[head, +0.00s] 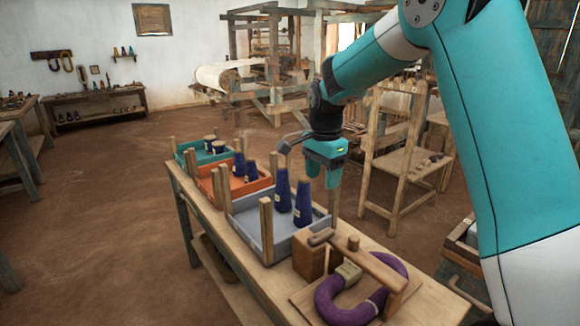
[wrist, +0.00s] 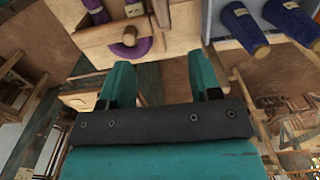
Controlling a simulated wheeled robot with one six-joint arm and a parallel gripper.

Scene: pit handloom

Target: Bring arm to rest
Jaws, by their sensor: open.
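My gripper (wrist: 160,80) is open, with nothing between its two teal fingers in the wrist view. In the head view my gripper (head: 322,172) hangs from my arm above the far-right side of the bench, near the grey tray (head: 250,203). Two dark blue cones (head: 282,190) stand in that tray, to the left of the gripper. The blue cones (wrist: 243,27) also show at the top right of the wrist view. How far the fingers are from the bench top is hard to tell.
The bench (head: 415,306) also bears an orange tray (head: 207,184) and a teal tray (head: 184,155) with cones, and a purple yarn hank (head: 337,305) by wooden blocks. A wooden chair-like frame (head: 393,190) stands right of the gripper. A loom (head: 272,75) is behind. The left floor is open.

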